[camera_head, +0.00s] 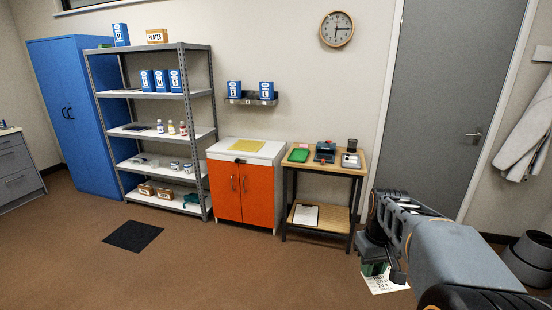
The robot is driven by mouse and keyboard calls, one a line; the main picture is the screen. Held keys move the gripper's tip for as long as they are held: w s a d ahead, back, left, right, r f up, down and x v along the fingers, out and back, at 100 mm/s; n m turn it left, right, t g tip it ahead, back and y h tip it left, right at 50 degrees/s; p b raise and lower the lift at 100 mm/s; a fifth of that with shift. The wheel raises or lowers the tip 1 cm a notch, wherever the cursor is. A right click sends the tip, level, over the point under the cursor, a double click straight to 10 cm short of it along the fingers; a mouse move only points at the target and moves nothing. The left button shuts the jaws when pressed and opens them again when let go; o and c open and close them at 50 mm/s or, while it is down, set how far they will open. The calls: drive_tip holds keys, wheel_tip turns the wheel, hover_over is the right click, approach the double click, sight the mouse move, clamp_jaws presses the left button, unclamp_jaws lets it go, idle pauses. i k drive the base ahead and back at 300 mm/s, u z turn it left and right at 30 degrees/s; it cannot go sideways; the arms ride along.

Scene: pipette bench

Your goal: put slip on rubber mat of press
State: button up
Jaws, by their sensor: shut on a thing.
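My gripper (380,268) is at the lower right, in front of the wooden bench and low in the picture. It is shut on a white printed slip (388,286), which hangs out below the fingers. A dark green part shows between the fingers; I cannot tell what it is. A small dark teal device with a red part, perhaps the press (324,152), stands on the wooden bench top, well apart from my gripper. Its rubber mat cannot be made out at this size.
The wooden bench (345,170) also bears a green tray (299,155) and a grey device (350,160); a clipboard (305,215) lies on its lower shelf. An orange cabinet (255,195) stands left of it. A black floor mat (133,236) lies on open brown floor.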

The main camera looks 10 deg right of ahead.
sight(324, 158)
drive_tip(key=z, duration=0.35)
drive_tip(key=i, duration=3.95)
